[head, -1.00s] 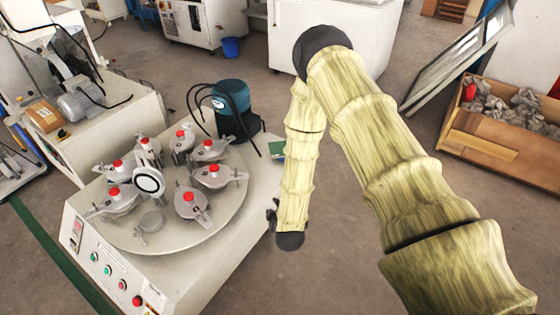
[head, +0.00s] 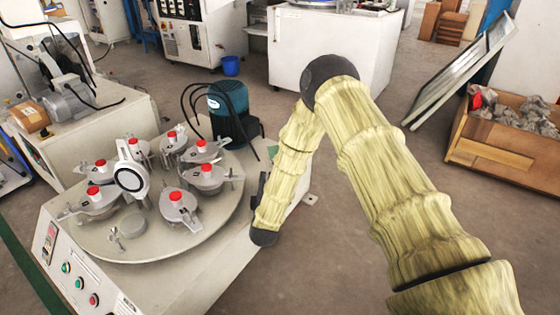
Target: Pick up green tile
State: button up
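A small sliver of the green tile (head: 273,151) shows at the back right corner of the machine's top, beside the teal motor. My forearm hides the rest of it. My gripper (head: 261,188) shows only as a dark piece at the left side of my lower arm end, over the right edge of the machine. Its fingers are mostly hidden, so I cannot tell whether it is open or holds anything. It appears apart from the tile.
The machine has a round plate (head: 190,238) with several red-knobbed clamps. The teal motor (head: 229,110) with black cables stands behind them. A wooden crate of rubble (head: 490,145) is at the right. Floor is clear right of the machine.

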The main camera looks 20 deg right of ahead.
jog(key=shift+b+x, duration=1.3)
jog(key=shift+x, duration=1.7)
jog(key=shift+w+d+b, duration=0.4)
jog(key=shift+b, duration=0.15)
jog(key=b+x, duration=0.2)
jog(key=shift+w+d+r, duration=0.1)
jog(key=shift+w+d, duration=0.05)
jog(key=shift+d, duration=0.2)
jog(key=shift+b+x, duration=0.4)
jog(key=shift+x, duration=0.4)
jog(key=shift+r, duration=0.15)
jog(key=shift+c, duration=0.5)
grip_shut()
